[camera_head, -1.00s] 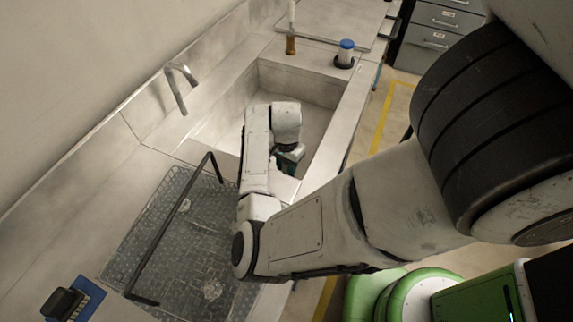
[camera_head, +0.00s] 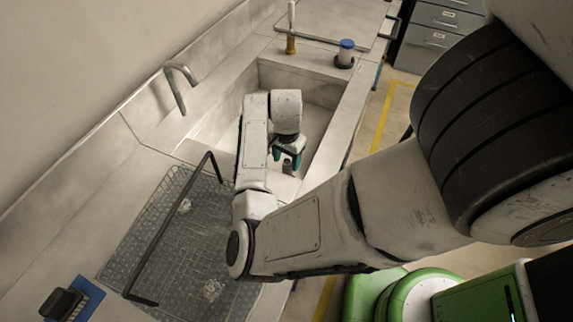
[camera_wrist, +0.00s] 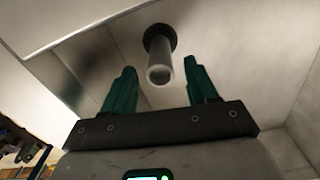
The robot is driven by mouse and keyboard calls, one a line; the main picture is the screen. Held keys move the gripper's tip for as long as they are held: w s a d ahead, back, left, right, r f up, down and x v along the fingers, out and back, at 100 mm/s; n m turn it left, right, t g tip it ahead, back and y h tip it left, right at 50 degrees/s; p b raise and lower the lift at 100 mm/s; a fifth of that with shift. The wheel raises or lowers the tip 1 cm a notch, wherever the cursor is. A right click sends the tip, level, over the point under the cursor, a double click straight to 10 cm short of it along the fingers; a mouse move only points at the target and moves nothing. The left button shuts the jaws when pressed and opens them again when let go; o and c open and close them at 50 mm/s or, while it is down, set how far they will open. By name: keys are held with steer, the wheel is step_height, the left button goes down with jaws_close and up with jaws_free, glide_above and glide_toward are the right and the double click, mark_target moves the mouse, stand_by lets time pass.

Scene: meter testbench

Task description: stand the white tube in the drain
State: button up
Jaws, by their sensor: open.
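The white tube (camera_wrist: 159,62) stands in the dark round drain (camera_wrist: 160,36) in the wrist view. Its open near end faces the camera, and it looks roughly upright. My gripper (camera_wrist: 160,70) is open, with one green finger on each side of the tube's near end and a visible gap to both. In the head view my gripper (camera_head: 286,158) hangs inside the sink basin. A small greyish piece below its fingers looks like the tube (camera_head: 287,168); the drain is hidden there.
The sink (camera_head: 318,92) has raised walls around my gripper. A wire basket (camera_head: 160,215) with a dark handle lies left of it. A tap (camera_head: 178,85) stands at the back. A blue-capped container (camera_head: 345,55) and a brown-based white stick (camera_head: 291,40) stand on the far rim.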

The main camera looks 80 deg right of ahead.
step_height(320, 180, up, 9)
steer(key=shift+f+b, duration=0.2)
steer(key=shift+b, duration=0.1)
